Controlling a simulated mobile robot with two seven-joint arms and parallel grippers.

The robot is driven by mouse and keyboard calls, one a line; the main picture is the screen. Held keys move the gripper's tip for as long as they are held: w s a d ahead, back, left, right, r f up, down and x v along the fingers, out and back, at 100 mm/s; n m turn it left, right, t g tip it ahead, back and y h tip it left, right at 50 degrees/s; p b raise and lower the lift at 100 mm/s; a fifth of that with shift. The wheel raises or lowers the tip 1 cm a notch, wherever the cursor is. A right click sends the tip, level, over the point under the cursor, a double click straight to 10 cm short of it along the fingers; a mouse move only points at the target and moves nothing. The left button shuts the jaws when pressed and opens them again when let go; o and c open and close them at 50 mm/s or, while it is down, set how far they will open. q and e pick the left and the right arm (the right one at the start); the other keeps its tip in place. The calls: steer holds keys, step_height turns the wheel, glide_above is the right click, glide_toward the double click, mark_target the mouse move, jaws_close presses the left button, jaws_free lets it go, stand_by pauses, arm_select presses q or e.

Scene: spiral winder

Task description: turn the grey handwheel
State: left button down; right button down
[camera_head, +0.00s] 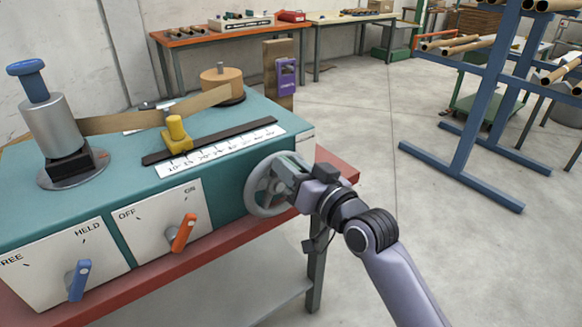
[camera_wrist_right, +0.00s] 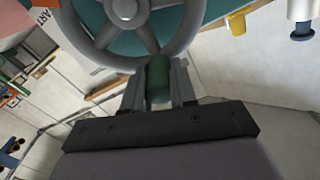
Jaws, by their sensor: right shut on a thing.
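The grey handwheel (camera_head: 253,188) is on the right end of the front of the teal winder (camera_head: 226,177). Its rim, hub and spokes also show at the top of the right wrist view (camera_wrist_right: 126,9). My right gripper (camera_head: 290,177) is at the right side of the wheel and covers part of it in the head view. In the right wrist view its fingers are shut on a green handle (camera_wrist_right: 158,78) at the wheel's rim. My left gripper is not in view.
An orange lever (camera_head: 184,233) at OFF/ON and a blue lever (camera_head: 78,280) at FREE/HELD are on the front panels. A yellow knob (camera_head: 176,129) and a scale (camera_head: 222,148) are on top. A blue rack (camera_head: 474,110) stands right; the floor between is clear.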

steer(key=shift+w+d, duration=0.1)
steer(key=m, duration=0.1)
steer(key=d+m+p, duration=0.1)
steer(key=shift+w+d+m, duration=0.1)
steer(key=shift+w+m, duration=0.2)
steer(key=shift+w, duration=0.1)
steer(key=w+d+f+m, duration=0.1)
steer(key=f+m, duration=0.3)
steer(key=m, duration=0.5)
steer(key=w+d+f+m, duration=0.2)
steer(key=f+m, duration=0.3)
steer(key=m, duration=0.5)
steer(key=shift+d+f, duration=0.25)
steer(key=shift+d, duration=0.2)
steer(key=shift+s, duration=0.1)
